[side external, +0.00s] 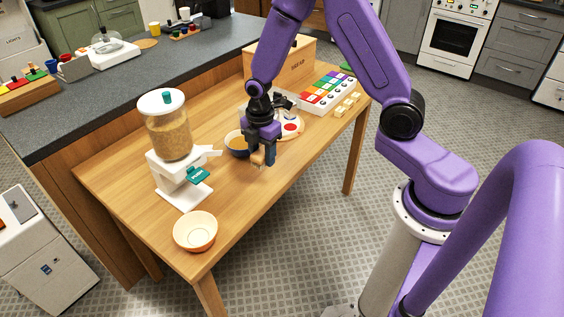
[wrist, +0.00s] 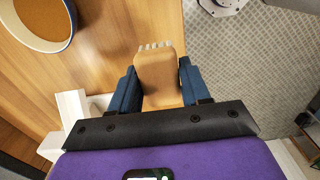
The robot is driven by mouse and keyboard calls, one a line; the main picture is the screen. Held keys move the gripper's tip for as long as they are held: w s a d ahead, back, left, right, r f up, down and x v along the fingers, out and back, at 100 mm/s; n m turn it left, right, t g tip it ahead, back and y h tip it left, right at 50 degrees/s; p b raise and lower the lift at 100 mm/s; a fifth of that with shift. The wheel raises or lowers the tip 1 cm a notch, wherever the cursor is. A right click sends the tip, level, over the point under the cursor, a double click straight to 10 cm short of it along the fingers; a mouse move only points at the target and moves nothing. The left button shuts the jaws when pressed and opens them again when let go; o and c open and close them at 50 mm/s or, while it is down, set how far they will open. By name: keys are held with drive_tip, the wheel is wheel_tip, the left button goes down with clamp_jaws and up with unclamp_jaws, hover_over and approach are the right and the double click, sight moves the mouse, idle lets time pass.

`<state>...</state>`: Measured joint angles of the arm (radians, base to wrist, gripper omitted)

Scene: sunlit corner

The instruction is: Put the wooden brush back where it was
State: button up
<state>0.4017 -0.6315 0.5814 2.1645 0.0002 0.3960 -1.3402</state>
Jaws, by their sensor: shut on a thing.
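My gripper (wrist: 157,82) is shut on the wooden brush (wrist: 158,75), a light tan block with pale bristles at its far end. In the wrist view the brush sits between the two blue fingers, near the table's edge. In the side view my gripper (side external: 264,158) points down near the front edge of the wooden table (side external: 130,178), with a small part of the brush (side external: 257,158) showing at the fingers. I cannot tell whether the brush touches the table.
A dark blue bowl (side external: 236,141) is just left of my gripper. A dispenser (side external: 168,140) and a white-orange bowl (side external: 195,232) stand further left. Behind are a round board (side external: 291,122), a colored-block tray (side external: 328,91) and a wooden bread box (side external: 290,68). The table between the white-orange bowl and my gripper is clear.

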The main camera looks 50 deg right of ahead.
drive_tip(key=s+d+r, duration=0.3)
drive_tip(key=s+d, duration=0.8)
drive_tip(key=s, duration=0.1)
hover_over(290, 158)
drive_tip(key=f, duration=0.9)
drive_tip(key=shift+s+a, duration=0.1)
drive_tip(key=shift+s, duration=0.1)
drive_tip(key=shift+w+f, duration=0.15)
drive_tip(key=shift+f, duration=0.1)
drive_tip(key=shift+w+f, duration=0.1)
drive_tip(key=shift+f, duration=1.55)
drive_tip(key=shift+f, duration=0.15)
drive_tip(key=o, duration=1)
